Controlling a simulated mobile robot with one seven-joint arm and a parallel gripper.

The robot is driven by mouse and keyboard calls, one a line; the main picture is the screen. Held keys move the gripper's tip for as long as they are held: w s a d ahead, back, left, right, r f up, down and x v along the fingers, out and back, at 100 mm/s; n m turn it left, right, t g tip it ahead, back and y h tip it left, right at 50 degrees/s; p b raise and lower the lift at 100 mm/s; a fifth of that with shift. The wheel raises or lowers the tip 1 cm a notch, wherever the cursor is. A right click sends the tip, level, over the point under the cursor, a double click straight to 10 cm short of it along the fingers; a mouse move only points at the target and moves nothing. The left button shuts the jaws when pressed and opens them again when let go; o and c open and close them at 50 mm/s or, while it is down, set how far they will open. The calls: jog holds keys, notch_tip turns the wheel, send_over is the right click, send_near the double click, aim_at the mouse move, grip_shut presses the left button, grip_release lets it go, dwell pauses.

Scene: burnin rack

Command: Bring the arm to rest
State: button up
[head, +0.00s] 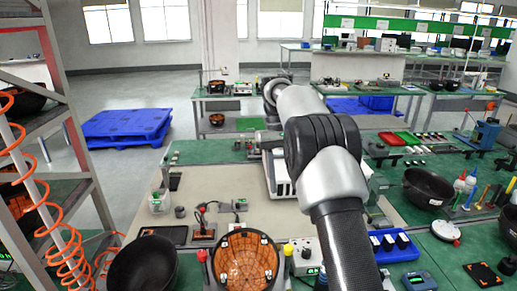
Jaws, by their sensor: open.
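My arm reaches up from the bottom of the head view, bends at a grey and black joint and extends away over the bench. Its far end turns down, and my gripper (267,138) shows small there, partly hidden by the arm. It is open, and I see nothing held in it. It is above or just behind a white slotted box (280,178) on the bench; the exact gap cannot be told.
On the bench (215,180) are an orange-lined black bowl (246,262), a dark bowl (143,268) and another dark bowl (428,188) at right. A rack (75,140) with an orange coiled hose stands at left. Blue pallets (127,125) lie on the floor behind.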

jog(key=s+r+m+t, duration=0.1)
jog(key=s+r+t, duration=0.4)
jog(key=s+r, duration=0.9)
jog(key=s+f+t, duration=0.2)
jog(key=s+f, duration=0.1)
jog(key=s, duration=0.6)
jog(key=s+f+m+t, duration=0.1)
jog(key=s+f+t, duration=0.1)
jog(key=s, duration=0.7)
jog(key=shift+d+f+y, duration=0.4)
jog(key=shift+f, duration=0.25)
